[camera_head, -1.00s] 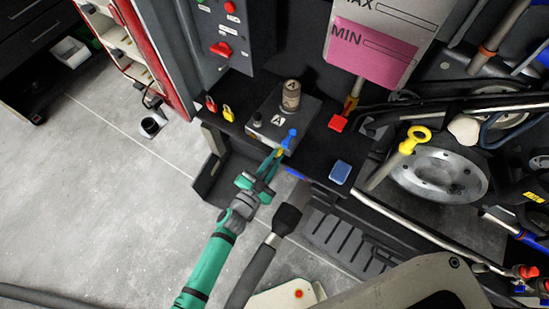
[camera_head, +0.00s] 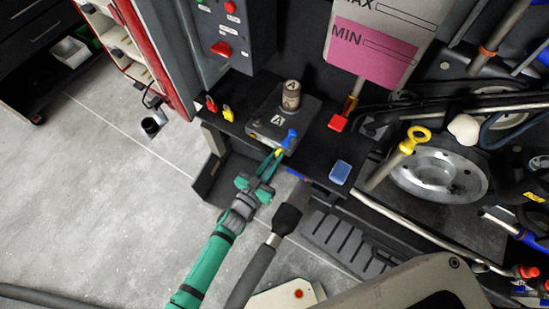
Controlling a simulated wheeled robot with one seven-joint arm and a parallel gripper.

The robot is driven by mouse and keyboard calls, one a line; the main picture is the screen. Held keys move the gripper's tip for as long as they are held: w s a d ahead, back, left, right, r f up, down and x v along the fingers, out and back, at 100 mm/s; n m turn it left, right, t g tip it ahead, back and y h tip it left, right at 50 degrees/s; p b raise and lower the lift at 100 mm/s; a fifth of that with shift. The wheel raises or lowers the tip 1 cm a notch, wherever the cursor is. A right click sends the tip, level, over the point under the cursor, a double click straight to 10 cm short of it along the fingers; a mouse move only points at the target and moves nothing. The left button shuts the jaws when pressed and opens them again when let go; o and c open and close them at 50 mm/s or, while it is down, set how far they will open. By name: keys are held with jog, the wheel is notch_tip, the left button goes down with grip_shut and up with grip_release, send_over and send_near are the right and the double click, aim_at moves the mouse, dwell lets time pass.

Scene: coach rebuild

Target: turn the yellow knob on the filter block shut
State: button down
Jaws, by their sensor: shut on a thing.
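The filter block (camera_head: 268,130) is a dark box marked "A" with a brown-grey canister (camera_head: 291,95) on top. It stands on a black shelf in the middle of the head view. A blue knob (camera_head: 290,137) sits on its front right side. The yellow knob (camera_head: 279,152) shows as a small yellow patch just below the blue one, low on the block's front. My green gripper (camera_head: 272,159) reaches it from below left, its fingertips shut on the yellow knob. The fingers hide most of the knob, so its angle cannot be told.
Red and yellow padlock-like pieces (camera_head: 228,114) lie left of the block. A red cap (camera_head: 338,123) and a blue block (camera_head: 340,172) are to the right. A yellow ring-topped dipstick (camera_head: 414,138) stands further right. Open grey floor (camera_head: 110,200) lies left of my arm.

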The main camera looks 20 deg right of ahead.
jog(key=shift+a+f, duration=0.1)
jog(key=c, duration=2)
grip_release()
jog(key=shift+c, duration=0.2)
jog(key=v, duration=1)
jog(key=shift+s+a, duration=0.3)
